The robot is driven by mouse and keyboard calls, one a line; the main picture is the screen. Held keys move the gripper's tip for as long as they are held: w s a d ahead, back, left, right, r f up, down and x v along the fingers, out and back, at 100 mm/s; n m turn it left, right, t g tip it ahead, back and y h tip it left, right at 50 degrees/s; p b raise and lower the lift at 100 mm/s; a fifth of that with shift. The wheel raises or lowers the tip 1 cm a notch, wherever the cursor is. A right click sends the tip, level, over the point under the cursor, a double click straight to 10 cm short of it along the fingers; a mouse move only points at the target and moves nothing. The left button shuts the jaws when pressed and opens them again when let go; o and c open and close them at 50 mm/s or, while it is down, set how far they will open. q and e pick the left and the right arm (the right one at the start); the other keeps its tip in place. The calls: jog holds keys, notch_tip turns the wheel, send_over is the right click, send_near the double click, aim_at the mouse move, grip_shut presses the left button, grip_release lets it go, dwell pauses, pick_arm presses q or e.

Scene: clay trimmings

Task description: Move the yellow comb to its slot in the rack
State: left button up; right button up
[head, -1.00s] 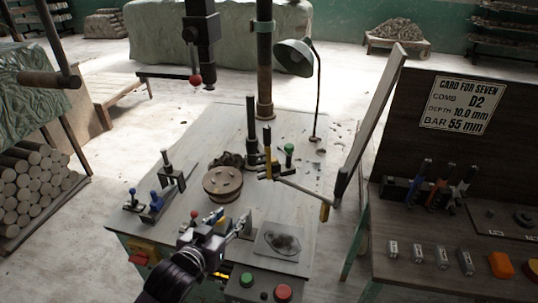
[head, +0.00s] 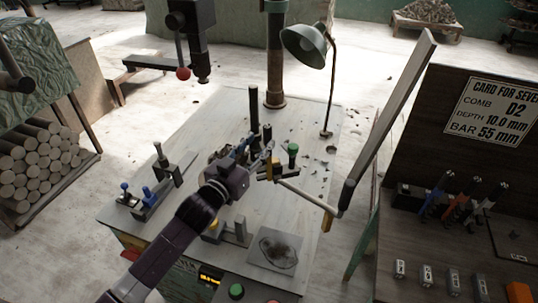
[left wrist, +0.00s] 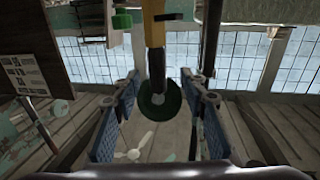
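The yellow comb (head: 268,169), with a dark upper part, stands upright near the back right of the worktable. It also shows in the left wrist view (left wrist: 155,30), in line with the space between the fingers. My left gripper (head: 259,148) is just left of it. In the left wrist view the two blue-padded fingers (left wrist: 160,80) are apart with nothing clamped. Whether they touch the comb is unclear. My right gripper is out of view.
A green-topped tool (head: 292,151) stands just right of the comb.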

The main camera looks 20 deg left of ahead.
aim_at(265, 139)
pick_arm(q)
jog(key=shift+p+x, duration=0.45)
jog(key=shift+x, duration=0.6)
jog(key=x, duration=0.3)
jog(key=shift+s+d+f+p, duration=0.1)
jog(key=shift+d+f+p, duration=0.05)
jog(key=shift+p, duration=0.25)
jog(key=shift+c, duration=0.2)
jog(key=c, duration=1)
grip_shut()
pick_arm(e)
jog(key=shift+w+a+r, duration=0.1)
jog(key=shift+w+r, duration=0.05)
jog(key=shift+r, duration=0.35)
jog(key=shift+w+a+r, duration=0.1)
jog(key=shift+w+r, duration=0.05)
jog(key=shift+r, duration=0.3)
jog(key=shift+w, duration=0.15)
